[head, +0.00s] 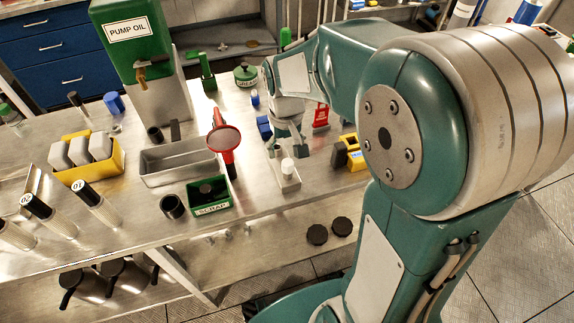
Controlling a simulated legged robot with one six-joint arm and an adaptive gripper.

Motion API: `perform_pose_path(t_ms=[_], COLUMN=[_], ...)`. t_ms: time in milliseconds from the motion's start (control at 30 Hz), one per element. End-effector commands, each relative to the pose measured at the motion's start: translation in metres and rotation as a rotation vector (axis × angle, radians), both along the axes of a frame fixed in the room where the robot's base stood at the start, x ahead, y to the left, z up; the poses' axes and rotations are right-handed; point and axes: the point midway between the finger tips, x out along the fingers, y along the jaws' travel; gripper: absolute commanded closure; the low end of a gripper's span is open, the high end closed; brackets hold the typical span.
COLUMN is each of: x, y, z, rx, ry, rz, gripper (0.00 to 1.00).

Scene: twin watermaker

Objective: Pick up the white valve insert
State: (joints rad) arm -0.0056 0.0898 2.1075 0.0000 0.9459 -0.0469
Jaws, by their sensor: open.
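A small white piece (288,165), which looks like the valve insert, stands upright on a pale rectangular block (287,183) near the front edge of the metal bench. My gripper (286,147) points down just above and behind the white piece in the head view. Its fingers are spread and appear empty. The small size hides whether the fingertips reach around the piece or stay apart from it.
A red-handled round tool (224,140) stands just left, beside a green scrap bin (209,196) and a grey metal tray (170,162). A yellow and black object (349,152) is close on the right. The metal bench (130,215) has clear surface at front left.

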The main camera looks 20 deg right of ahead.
Motion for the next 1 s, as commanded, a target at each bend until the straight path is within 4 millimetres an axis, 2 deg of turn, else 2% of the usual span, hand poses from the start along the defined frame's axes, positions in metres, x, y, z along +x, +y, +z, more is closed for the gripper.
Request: perform_pose_path(t_ms=[167,400,700,867,900,1000], x=[-0.002,-0.004,-0.003,-0.003,-0.003,-0.003], y=[-0.001,-0.002,-0.002,-0.002,-0.002,-0.002], z=[-0.017,-0.051,-0.056,-0.056,-0.056,-0.056], rx=[0.0,0.0,0.0,0.0,0.0,0.0], ry=[0.002,0.002,-0.002,-0.002,-0.002,-0.002], rz=[-0.001,-0.001,0.0,0.0,0.0,0.0], gripper=[0.2,0.2,0.2,0.91,1.0,1.0])
